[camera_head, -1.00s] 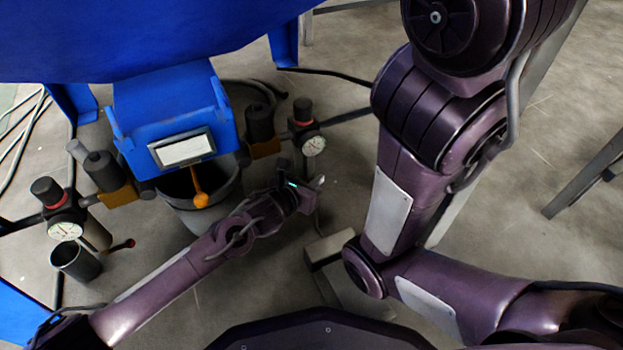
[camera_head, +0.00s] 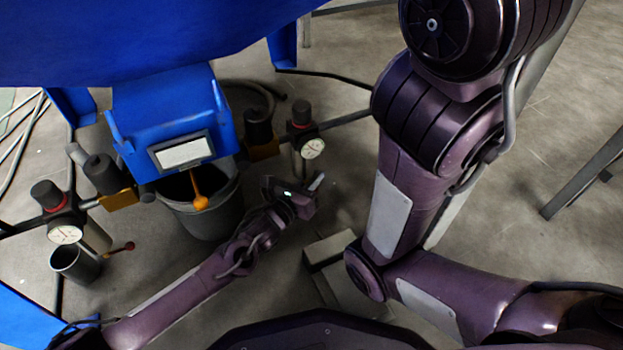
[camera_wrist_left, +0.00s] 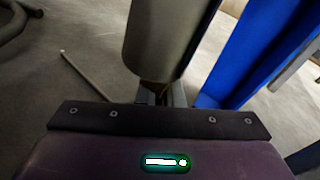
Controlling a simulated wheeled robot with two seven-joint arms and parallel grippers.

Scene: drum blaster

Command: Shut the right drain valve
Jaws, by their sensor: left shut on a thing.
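The right regulator unit, with a black knob and dial gauge (camera_head: 313,148), hangs on a dark pipe right of the blue housing. In the left wrist view a grey cylinder (camera_wrist_left: 165,40) stands just beyond my left gripper (camera_wrist_left: 163,95), whose fingertips are under its lower end. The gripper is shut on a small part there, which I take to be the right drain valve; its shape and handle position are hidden. In the head view my left gripper (camera_head: 299,187) is below the right gauge. My right gripper is out of view.
A grey bucket (camera_head: 212,215) stands left of my left gripper under the blue housing (camera_head: 172,115). An orange ball-ended lever (camera_head: 200,202) hangs over it. The left regulator's gauge (camera_head: 66,235) and a cup (camera_head: 75,264) are farther left. A blue post (camera_wrist_left: 255,50) stands close by.

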